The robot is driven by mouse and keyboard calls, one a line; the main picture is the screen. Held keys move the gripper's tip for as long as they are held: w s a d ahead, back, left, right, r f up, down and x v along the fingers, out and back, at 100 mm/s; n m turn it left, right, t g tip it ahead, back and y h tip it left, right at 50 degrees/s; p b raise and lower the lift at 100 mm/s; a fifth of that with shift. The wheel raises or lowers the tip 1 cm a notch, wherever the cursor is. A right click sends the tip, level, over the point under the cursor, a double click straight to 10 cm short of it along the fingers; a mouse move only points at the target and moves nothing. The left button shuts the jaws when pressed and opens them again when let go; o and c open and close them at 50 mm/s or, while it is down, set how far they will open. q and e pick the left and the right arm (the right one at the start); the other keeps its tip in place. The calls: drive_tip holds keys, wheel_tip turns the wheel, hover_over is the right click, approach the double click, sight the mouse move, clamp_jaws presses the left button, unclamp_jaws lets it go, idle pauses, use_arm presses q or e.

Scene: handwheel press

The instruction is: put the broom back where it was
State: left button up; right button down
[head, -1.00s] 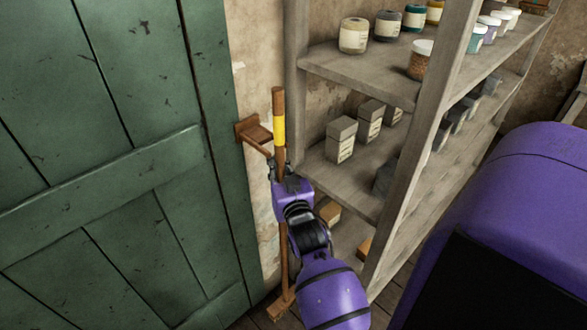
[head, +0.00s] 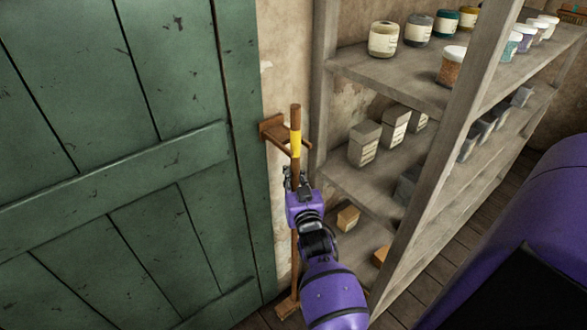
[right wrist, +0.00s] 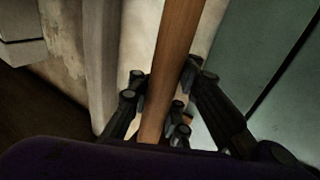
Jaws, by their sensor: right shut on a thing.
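The broom (head: 296,119) stands nearly upright beside the green door, a wooden stick with a yellow band near its top. Its foot (head: 287,307) is low, near the floor; I cannot tell whether it touches. The wooden wall bracket (head: 271,129) is at the yellow band's height, its arms reaching out to the handle. Whether the handle sits fully between them is unclear. My right gripper (head: 297,180) is shut on the handle below the band. In the right wrist view the handle (right wrist: 174,50) runs between the fingers. My left gripper is not in view.
A wooden shelf (head: 388,82) with jars and boxes stands close on the right of the broom. The green door (head: 120,150) fills the left. Bare wall lies narrowly between them. Part of my purple body shows at the right.

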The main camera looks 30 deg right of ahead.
drive_tip(key=shift+f, duration=0.45)
drive_tip(key=shift+w+f, duration=0.2)
drive_tip(key=shift+w, duration=0.05)
drive_tip(key=c, duration=2.3)
unclamp_jaws()
drive_tip(key=shift+s+f, duration=0.1)
drive_tip(key=shift+f, duration=0.3)
drive_tip(key=o, duration=0.7)
drive_tip(key=shift+r, duration=0.2)
